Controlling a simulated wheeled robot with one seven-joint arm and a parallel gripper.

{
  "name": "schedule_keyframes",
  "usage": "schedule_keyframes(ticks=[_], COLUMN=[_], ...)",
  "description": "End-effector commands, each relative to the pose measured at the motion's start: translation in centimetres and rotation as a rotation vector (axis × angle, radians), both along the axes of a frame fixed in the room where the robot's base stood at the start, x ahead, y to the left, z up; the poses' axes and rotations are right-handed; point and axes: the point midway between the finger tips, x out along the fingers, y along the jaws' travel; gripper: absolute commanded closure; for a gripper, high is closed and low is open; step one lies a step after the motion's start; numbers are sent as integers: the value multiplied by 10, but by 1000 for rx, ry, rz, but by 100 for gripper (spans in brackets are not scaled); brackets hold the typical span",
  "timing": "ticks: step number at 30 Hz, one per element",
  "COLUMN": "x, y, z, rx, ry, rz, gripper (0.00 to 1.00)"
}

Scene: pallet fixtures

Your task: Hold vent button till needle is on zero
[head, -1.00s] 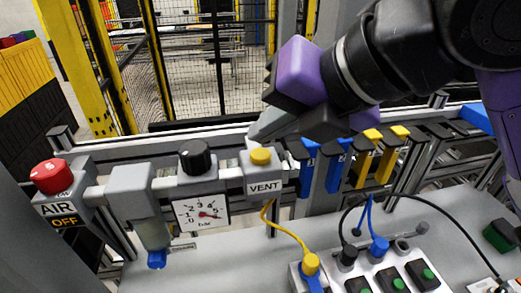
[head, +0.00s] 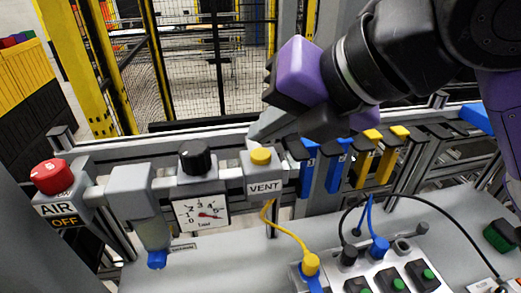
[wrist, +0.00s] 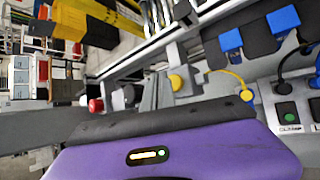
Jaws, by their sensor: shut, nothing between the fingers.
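The yellow vent button (head: 260,156) sits on a grey block labelled VENT (head: 265,188). My gripper (head: 253,138) is shut and empty, its fingertips just behind the button in the head view. In the wrist view the button (wrist: 176,83) shows beside my fingers (wrist: 158,92). I cannot tell for certain whether they touch it, but it stands up from its block. The pressure gauge (head: 201,213) left of the VENT label has a red needle pointing right, away from the zero at the left of its dial. The exact reading is too small to tell.
Left along the rail are a black knob (head: 196,158), a grey filter unit (head: 132,190) and a red AIR OFF button (head: 52,176). Blue and yellow hanging pieces (head: 372,160) are right of the button. A yellow cable (head: 287,236) runs to a socket box (head: 365,275) below.

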Motion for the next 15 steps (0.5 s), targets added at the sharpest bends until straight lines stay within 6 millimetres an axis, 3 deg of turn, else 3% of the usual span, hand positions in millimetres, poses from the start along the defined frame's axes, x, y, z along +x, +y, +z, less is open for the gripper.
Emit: schedule_keyframes(ticks=[15], x=[0], y=[0], z=[-8], rx=[0], ry=[0], rz=[0], gripper=[100])
